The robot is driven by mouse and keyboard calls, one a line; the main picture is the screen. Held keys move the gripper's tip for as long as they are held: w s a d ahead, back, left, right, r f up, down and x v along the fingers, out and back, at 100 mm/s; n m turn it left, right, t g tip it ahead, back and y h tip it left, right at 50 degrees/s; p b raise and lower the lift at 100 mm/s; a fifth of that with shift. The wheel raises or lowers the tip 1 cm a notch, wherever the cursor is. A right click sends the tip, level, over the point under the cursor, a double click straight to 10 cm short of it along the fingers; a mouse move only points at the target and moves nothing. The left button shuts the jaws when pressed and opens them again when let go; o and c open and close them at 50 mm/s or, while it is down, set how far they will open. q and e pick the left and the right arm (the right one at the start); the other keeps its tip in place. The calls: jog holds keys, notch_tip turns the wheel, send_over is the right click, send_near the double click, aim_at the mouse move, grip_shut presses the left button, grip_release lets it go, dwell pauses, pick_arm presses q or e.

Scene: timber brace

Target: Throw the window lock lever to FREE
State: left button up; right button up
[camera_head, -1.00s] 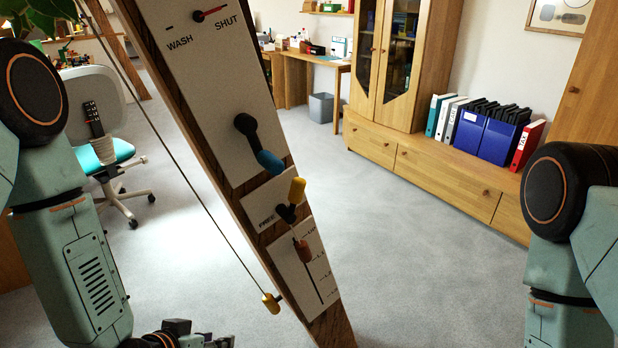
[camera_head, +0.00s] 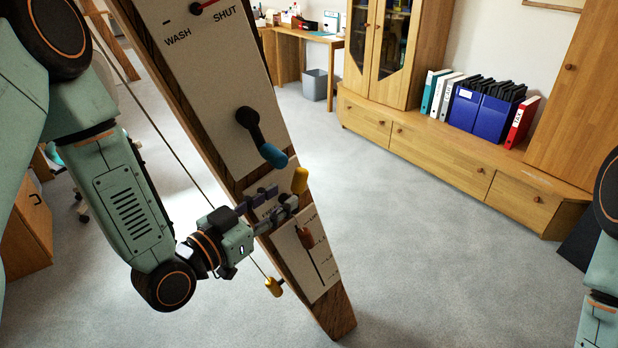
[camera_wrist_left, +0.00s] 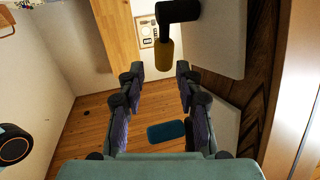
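The window lock lever has a yellow grip (camera_head: 300,180) on a dark arm, on the small FREE plate partway down the tilted timber brace. Most of the plate's lettering and the lever's pivot are hidden by my left gripper (camera_head: 283,199). That gripper is at the lever, just below the yellow grip. In the left wrist view its fingers (camera_wrist_left: 160,72) are spread and empty. The yellow grip (camera_wrist_left: 164,54) shows just beyond and between the fingertips, apart from both. My right gripper is out of view.
A blue-gripped lever (camera_head: 273,156) is just above; it also shows in the wrist view (camera_wrist_left: 165,131). An orange knob (camera_head: 306,237) sits on the scale plate below. A cord with a yellow toggle (camera_head: 274,287) hangs beside the brace (camera_head: 338,318). Open carpet lies right.

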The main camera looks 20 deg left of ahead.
aim_at(294, 184)
pick_arm(q)
jog(key=shift+w+a+r, duration=0.1)
jog(key=shift+w+a, duration=0.1)
jog(key=shift+a, duration=0.2)
jog(key=x, duration=0.6)
jog(key=shift+d+b, duration=0.25)
jog(key=shift+b, duration=0.05)
jog(key=shift+w, duration=0.35)
jog(key=shift+w+d+r, duration=0.1)
jog(key=shift+w+d, duration=0.15)
jog(key=shift+d, duration=0.15)
jog(key=shift+a, duration=0.1)
jog(key=shift+c, duration=0.3)
jog(key=shift+a, duration=0.15)
jog(key=c, duration=0.3)
grip_shut()
